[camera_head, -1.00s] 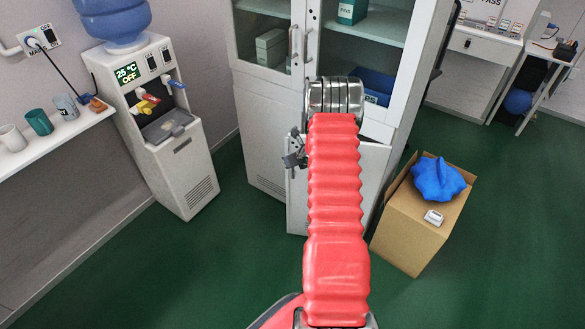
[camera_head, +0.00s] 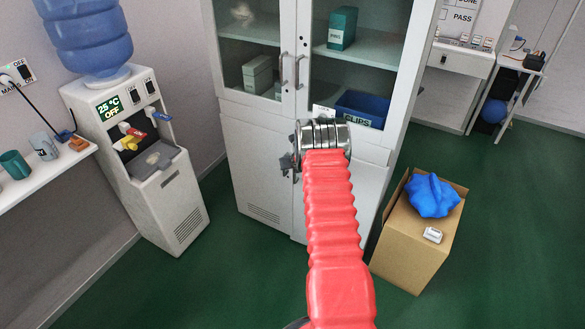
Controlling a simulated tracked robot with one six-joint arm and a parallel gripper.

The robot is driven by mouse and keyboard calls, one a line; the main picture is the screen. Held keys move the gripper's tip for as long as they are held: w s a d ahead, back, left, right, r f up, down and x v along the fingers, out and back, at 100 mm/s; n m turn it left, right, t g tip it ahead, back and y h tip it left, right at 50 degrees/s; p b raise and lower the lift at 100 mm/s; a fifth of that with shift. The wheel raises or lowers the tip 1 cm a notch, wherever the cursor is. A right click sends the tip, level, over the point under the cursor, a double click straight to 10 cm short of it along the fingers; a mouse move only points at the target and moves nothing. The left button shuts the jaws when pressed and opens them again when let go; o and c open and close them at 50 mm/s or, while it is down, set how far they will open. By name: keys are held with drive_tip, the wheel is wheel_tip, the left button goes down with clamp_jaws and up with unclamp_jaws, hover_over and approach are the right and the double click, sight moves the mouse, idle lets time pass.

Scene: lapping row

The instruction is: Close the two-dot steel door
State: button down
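The tall light-grey steel cabinet has two plain doors below its glazed ones. The lower right steel door (camera_head: 361,190) stands behind my arm, which covers much of its face. It looks nearly in line with the lower left door (camera_head: 257,175); I cannot tell whether it is fully shut. My gripper (camera_head: 287,163) is at the upper part of the seam between the lower doors, mostly hidden behind my red-sleeved arm and steel wrist. Its fingers cannot be made out.
A cardboard box (camera_head: 409,243) with a blue bag (camera_head: 433,195) on top stands close right of the cabinet. A water dispenser (camera_head: 158,185) stands at the left, beside a shelf with mugs. Green floor is free in front.

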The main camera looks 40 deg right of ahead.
drive_tip(key=shift+s+d, duration=0.4)
drive_tip(key=shift+d, duration=0.4)
drive_tip(key=shift+s+a, duration=0.1)
drive_tip(key=shift+a, duration=0.15)
drive_tip(key=s+a+r, duration=0.4)
drive_tip(key=a+r, duration=0.3)
drive_tip(key=a, duration=0.3)
drive_tip(key=shift+s+r, duration=0.2)
drive_tip(key=shift+s, duration=0.15)
idle(0.4)
